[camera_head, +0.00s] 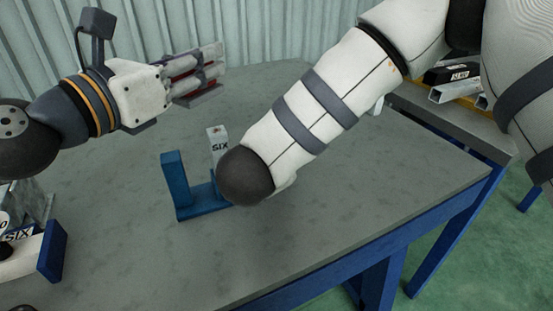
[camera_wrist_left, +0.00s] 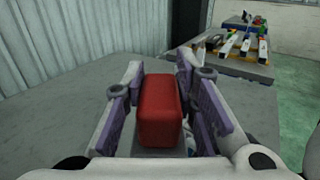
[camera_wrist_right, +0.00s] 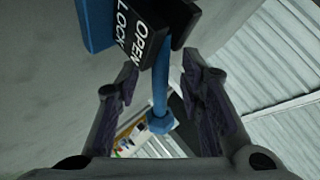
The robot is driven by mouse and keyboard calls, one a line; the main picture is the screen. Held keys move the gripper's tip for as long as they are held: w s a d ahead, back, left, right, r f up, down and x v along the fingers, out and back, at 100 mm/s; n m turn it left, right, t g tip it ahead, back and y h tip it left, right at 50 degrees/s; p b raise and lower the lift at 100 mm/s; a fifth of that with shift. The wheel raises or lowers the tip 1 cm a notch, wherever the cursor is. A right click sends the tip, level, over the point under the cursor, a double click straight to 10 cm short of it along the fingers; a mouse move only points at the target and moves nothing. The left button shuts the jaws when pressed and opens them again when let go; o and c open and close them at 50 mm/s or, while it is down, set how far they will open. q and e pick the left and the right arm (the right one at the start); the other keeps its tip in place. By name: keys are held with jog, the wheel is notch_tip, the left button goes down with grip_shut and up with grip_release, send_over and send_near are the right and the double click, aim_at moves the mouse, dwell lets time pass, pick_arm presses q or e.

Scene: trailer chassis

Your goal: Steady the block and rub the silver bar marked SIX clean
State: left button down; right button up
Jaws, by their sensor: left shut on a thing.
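A silver bar marked SIX (camera_head: 219,147) stands upright in a blue U-shaped holder (camera_head: 174,180) on the grey table. My right arm hides the holder's right part. My left gripper (camera_head: 208,72) is shut on a red block (camera_wrist_left: 158,110), held above the table, up and left of the bar; the block partly shows between the fingers in the head view. My right gripper (camera_wrist_right: 161,66) is hidden in the head view. In the right wrist view its fingers are apart, with a blue rod (camera_wrist_right: 160,85) seen between them; I cannot tell whether they touch it.
A black piece lettered OPEN and LOCK (camera_wrist_right: 145,30) is by the blue rod. Another SIX label (camera_head: 19,235) and a blue plate (camera_head: 52,250) are at the lower left. A black box (camera_head: 452,73) and square tubes (camera_head: 453,92) lie at the upper right. The front of the table (camera_head: 330,225) is clear.

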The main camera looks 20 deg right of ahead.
grip_shut()
dwell(0.8)
